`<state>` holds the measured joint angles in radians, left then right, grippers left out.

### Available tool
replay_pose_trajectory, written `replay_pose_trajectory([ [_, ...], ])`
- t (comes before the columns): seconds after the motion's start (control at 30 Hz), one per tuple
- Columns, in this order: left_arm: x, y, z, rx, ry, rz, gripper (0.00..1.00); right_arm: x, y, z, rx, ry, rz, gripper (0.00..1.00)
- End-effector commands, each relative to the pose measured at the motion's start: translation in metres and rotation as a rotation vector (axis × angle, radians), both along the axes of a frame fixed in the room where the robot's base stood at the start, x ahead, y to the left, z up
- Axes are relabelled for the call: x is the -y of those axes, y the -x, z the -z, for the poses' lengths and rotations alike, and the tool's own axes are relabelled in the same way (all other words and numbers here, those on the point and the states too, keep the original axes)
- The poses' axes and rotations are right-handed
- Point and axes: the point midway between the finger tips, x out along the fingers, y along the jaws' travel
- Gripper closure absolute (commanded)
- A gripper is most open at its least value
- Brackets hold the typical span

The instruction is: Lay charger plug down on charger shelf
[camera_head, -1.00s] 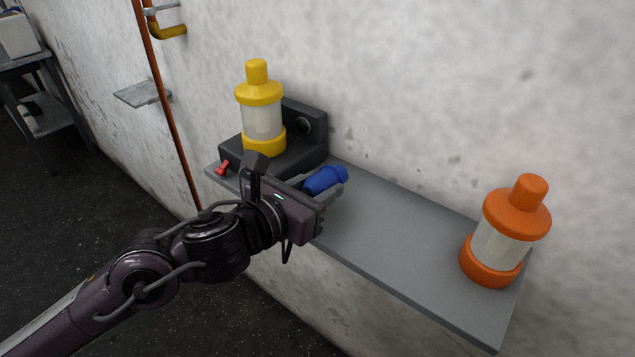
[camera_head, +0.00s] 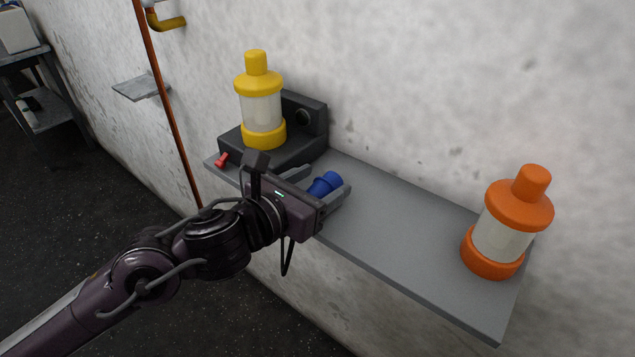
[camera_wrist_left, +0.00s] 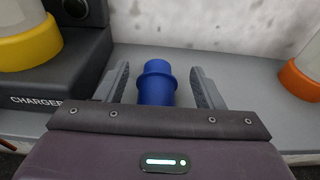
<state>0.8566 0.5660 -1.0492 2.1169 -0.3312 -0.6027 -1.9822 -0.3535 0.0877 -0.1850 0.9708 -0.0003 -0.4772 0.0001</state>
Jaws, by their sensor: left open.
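The blue charger plug (camera_head: 325,184) lies on the grey shelf (camera_head: 400,240), just right of the black charger. In the left wrist view the plug (camera_wrist_left: 157,84) sits between the two fingers, with gaps on both sides. My left gripper (camera_head: 318,183) is open around the plug and not clamped on it. The plug's near end is partly hidden by the gripper body. The black charger (camera_head: 315,130) stands at the left end of the shelf; its "CHARGER" label shows in the left wrist view. My right gripper is not in view.
A yellow-capped drum (camera_head: 261,105) stands on the charger. An orange-capped drum (camera_head: 506,225) stands at the shelf's right end. A small red part (camera_head: 222,160) sits at the charger's front left. The shelf between plug and orange drum is clear, with the wall behind.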

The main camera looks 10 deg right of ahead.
Motion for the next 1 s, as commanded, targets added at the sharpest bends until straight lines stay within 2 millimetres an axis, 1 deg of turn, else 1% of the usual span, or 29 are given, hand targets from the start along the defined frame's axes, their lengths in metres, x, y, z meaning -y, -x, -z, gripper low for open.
replay_pose_trajectory([
  [0.13,-0.001,0.001,0.001,-0.001,-0.002,0.0,0.38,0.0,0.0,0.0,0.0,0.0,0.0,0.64],
  [0.23,-0.008,0.005,-0.001,0.0,-0.001,-0.001,0.38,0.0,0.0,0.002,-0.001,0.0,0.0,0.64],
  [0.37,-0.024,0.018,-0.004,0.001,-0.004,-0.001,0.38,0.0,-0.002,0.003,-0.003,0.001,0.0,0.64],
  [0.5,-0.043,0.033,-0.009,0.001,-0.004,-0.001,0.38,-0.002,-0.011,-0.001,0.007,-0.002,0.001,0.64],
  [0.63,-0.055,0.042,-0.013,0.001,-0.001,-0.001,0.38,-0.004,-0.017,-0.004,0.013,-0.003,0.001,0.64],
  [0.8,-0.06,0.047,-0.015,-0.001,-0.001,0.0,0.38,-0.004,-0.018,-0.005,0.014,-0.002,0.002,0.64],
  [1.0,-0.06,0.047,-0.015,-0.001,-0.001,0.001,0.38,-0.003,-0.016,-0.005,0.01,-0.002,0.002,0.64],
])
